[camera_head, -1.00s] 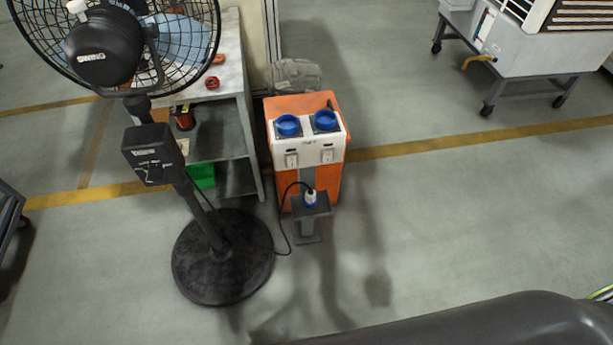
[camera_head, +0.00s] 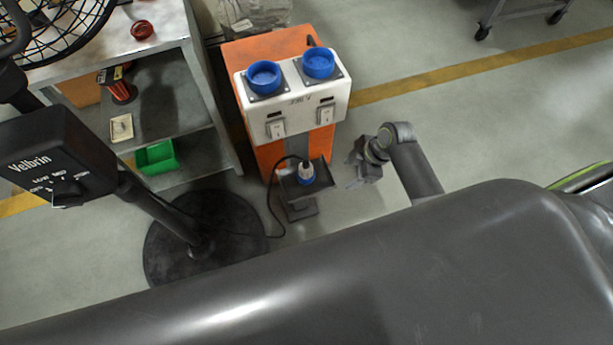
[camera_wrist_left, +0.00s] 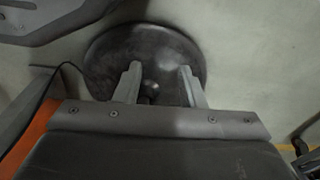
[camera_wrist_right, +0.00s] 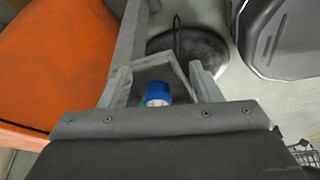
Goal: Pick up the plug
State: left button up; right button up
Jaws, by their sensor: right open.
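The plug (camera_head: 306,173), blue and white with a black cord, stands upright on a small grey stand (camera_head: 301,212) in front of the orange socket box (camera_head: 265,160). My right gripper (camera_head: 352,171) is open and just right of the plug in the head view, apart from it. In the right wrist view the plug (camera_wrist_right: 158,94) shows between the two spread fingers (camera_wrist_right: 158,67), over the grey stand plate. My left gripper (camera_wrist_left: 160,68) is open and empty in the left wrist view, with the fan's round base beyond it. It is not in the head view.
The black fan base (camera_head: 170,245) and its pole stand left of the stand. A grey shelf (camera_head: 190,110) with a green bin (camera_head: 156,157) is behind. Two blue sockets (camera_head: 264,77) top the orange box.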

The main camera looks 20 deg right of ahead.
aim_at(309, 165)
jog(key=w+a, duration=0.1)
jog(key=a, duration=0.1)
jog(key=w+a, duration=0.1)
jog(key=a, duration=0.2)
jog(key=w+a, duration=0.1)
jog(key=a, duration=0.1)
jog(key=shift+w+a+b, duration=0.2)
jog(key=shift+a+b, duration=0.1)
jog(key=shift+a, duration=0.05)
jog(key=a, duration=0.1)
jog(key=w+a, duration=0.1)
jog(key=a, duration=0.1)
jog(key=shift+w+a+f+b, duration=0.15)
jog(key=shift+w+a+b, duration=0.1)
jog(key=shift+b, duration=0.1)
jog(key=shift+b+x, duration=0.3)
jog(key=shift+x, duration=0.6)
jog(key=shift+f, duration=0.35)
pick_arm(q)
notch_tip(309, 165, up, 6)
jog(key=d, duration=0.1)
jog(key=shift+w+d+h, duration=0.15)
jog(key=shift+w+h, duration=0.15)
jog(key=shift+w, duration=0.15)
pick_arm(e)
jog(key=c, duration=0.8)
